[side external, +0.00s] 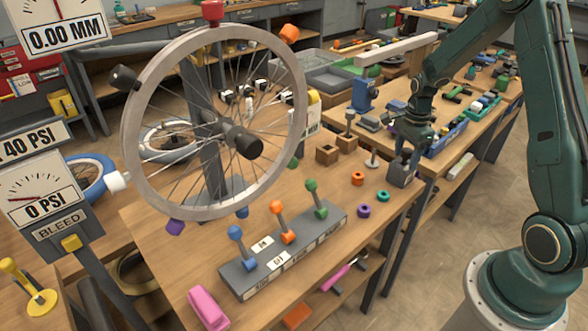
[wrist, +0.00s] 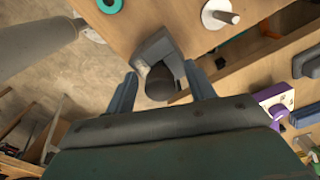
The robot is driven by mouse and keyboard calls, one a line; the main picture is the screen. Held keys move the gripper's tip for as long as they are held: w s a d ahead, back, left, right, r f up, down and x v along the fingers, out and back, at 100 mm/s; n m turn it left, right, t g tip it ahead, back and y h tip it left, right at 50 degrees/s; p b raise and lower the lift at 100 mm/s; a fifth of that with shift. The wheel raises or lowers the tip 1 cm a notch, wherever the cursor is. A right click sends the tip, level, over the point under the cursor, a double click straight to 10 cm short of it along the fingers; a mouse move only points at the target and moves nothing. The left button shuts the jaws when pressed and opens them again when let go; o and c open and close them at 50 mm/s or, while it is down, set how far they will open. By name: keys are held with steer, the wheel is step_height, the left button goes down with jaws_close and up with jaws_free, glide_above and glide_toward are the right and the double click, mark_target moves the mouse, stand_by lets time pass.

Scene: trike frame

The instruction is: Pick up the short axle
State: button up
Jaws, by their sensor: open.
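My gripper (side external: 404,158) points down at the right edge of the workbench, just over a small grey block (side external: 400,177). In the wrist view the open fingers (wrist: 160,74) stand on either side of a dark, rounded piece (wrist: 160,84) at the grey block. This piece may be the short axle, but its full shape is hidden, and I cannot tell whether the fingers touch it. A metal pin on a round disc (side external: 373,158) stands just left of the gripper; it also shows in the wrist view (wrist: 221,16).
Orange, purple and teal rings (side external: 383,195) lie in front of the grey block. A spoked wheel (side external: 135,150) on a stand and a grey base with coloured levers (side external: 240,276) stand to the left. Wooden blocks (side external: 327,154) sit behind. A second bench adjoins at the right.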

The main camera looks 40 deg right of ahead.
steer(key=c, duration=1.1)
steer(key=shift+r, duration=0.2)
step_height(320, 180, up, 20)
steer(key=shift+f, duration=0.15)
stand_by(0.7)
steer(key=shift+r, duration=2.95)
steer(key=shift+w, duration=0.1)
